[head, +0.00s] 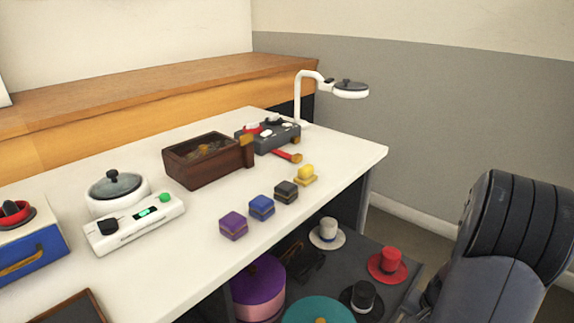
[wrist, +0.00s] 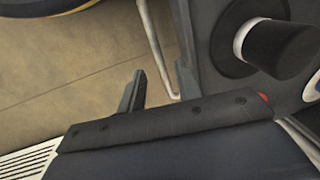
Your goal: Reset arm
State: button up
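My gripper (wrist: 158,90) shows in the wrist view, its two dark fingers spread apart with nothing between them. Bare brown floor and a pale metal rail lie behind the fingers. A black top hat with a white band (wrist: 275,45) sits on a dark surface right of the fingers, apart from them. In the head view, part of my arm (head: 518,240) stands at the right edge, beside the table; the gripper itself is out of that view.
The white table (head: 330,170) holds a wooden box (head: 195,170), purple (head: 233,226), blue (head: 261,207) and dark (head: 286,191) small boxes, and a white cooker (head: 115,195). A lower shelf holds a red hat (head: 388,264), a white hat (head: 327,233) and a purple round box (head: 258,285).

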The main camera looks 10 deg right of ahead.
jog(key=f, duration=0.1)
jog(key=f+b, duration=0.1)
jog(key=f, duration=0.2)
jog(key=shift+w+a, duration=0.2)
jog(key=shift+w, duration=0.1)
jog(key=shift+w+a+r, duration=0.15)
jog(key=shift+w+a, duration=0.05)
jog(key=shift+w, duration=0.05)
jog(key=shift+r, duration=0.1)
